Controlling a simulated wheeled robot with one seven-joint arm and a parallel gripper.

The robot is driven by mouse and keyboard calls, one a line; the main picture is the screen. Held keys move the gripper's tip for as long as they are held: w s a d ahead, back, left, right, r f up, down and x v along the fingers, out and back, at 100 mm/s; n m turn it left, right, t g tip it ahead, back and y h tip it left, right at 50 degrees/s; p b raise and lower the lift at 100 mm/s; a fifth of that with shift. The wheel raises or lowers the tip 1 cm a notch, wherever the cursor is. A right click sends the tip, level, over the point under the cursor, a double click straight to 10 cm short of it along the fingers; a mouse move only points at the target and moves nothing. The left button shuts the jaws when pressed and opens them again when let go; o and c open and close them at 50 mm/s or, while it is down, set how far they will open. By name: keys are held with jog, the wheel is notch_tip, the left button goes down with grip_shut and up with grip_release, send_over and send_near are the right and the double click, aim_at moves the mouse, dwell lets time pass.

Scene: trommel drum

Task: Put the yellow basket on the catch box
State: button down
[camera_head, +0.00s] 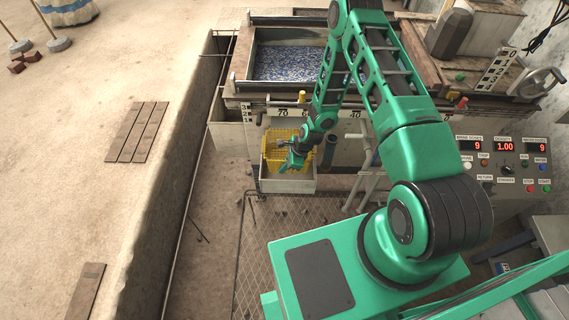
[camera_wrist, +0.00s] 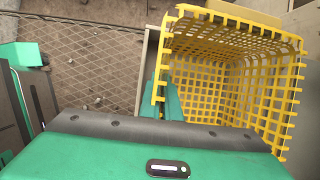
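The yellow basket (camera_head: 272,143) is an open-topped lattice basket at the front of the machine, over the pale catch box (camera_head: 287,186). I cannot tell whether it rests on the box or hangs just above it. In the wrist view the basket (camera_wrist: 235,88) fills the right side, its mouth facing the camera and its inside empty. My gripper (camera_head: 285,167) is at the basket's near side. In the wrist view my gripper's green fingers (camera_wrist: 169,100) are close together on the basket's left wall, with the wall between them. The basket hides part of the box.
A metal tank (camera_head: 290,62) with blue-grey grains stands behind. A control panel (camera_head: 505,165) with red displays is at the right. A metal grate floor (camera_head: 262,235) lies in front. A low concrete wall (camera_head: 160,200) runs along the left. Pipes stand right of the box.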

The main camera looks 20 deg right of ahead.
jog(key=shift+f, duration=2.65)
jog(key=shift+f, duration=0.35)
jog(key=c, duration=2)
grip_release()
jog(key=shift+o, duration=0.4)
jog(key=shift+s, duration=0.15)
jog(key=v, duration=1)
jog(key=shift+r, duration=0.35)
jog(key=shift+d+r, duration=0.1)
jog(key=shift+r, duration=4.95)
